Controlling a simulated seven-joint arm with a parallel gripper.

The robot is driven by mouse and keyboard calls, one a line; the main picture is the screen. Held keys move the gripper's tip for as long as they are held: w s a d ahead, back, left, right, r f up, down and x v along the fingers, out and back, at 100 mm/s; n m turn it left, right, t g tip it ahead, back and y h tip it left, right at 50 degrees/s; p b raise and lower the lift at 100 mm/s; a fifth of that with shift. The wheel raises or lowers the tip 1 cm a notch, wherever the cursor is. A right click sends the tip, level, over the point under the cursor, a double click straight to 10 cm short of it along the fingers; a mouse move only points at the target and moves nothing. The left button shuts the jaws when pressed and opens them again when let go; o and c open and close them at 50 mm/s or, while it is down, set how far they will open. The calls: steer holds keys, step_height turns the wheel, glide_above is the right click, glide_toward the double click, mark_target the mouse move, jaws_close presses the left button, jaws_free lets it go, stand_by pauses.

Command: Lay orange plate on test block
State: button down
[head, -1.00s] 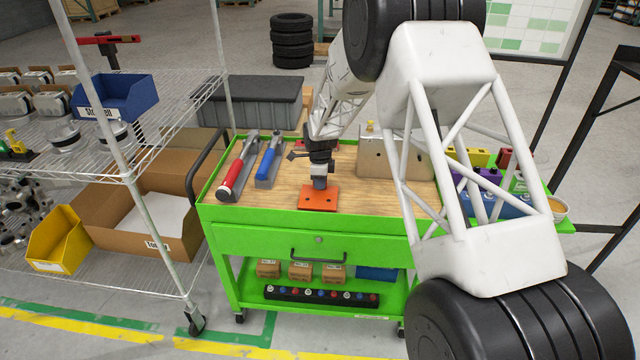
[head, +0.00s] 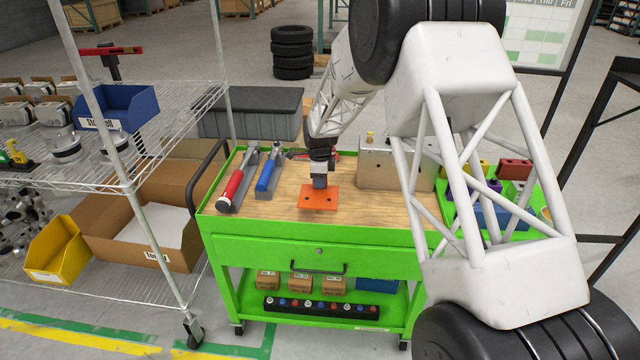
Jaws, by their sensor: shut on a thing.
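The orange plate (head: 318,201) is a flat square with small dark holes, roughly level over the wooden top of the green cart. My gripper (head: 319,181) points down and is shut on the plate at its middle; the fingertips are small and dark here. Whether the plate hangs clear of the wood is hard to tell. A grey metal box (head: 381,166) with a yellow knob on top stands to the right of and behind the plate. It may be the test block, but no label shows. My arm hides part of the cart's right side.
A red-handled tool (head: 232,187) and a blue-handled tool (head: 267,173) lie left of the plate on the cart top (head: 345,206). A green side tray (head: 535,222) with coloured blocks is at right. A wire shelf (head: 150,125) stands at left.

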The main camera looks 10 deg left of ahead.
stand_by(0.3)
steer(key=w+d+r, duration=0.3)
steer(key=w+r, duration=0.6)
steer(key=r, duration=0.1)
steer(key=shift+m, duration=0.3)
steer(key=w+d+r, duration=0.2)
steer(key=w+d, duration=0.1)
steer(key=d, duration=0.2)
steer(key=w+d+r, duration=0.2)
steer(key=d, duration=0.3)
steer(key=w+d+r, duration=0.2)
steer(key=w+d, duration=0.1)
steer(key=d, duration=0.1)
steer(key=shift+w+d+r, duration=0.25)
steer(key=shift+w+d, duration=0.05)
steer(key=shift+d, duration=0.1)
steer(key=w+d+r, duration=0.1)
steer(key=w+d, duration=0.2)
steer(key=d, duration=1.2)
steer(key=shift+d+r, duration=0.3)
steer(key=shift+d, duration=0.1)
steer(key=shift+f, duration=0.2)
steer(key=shift+f, duration=2.55)
steer(key=shift+f, duration=0.8)
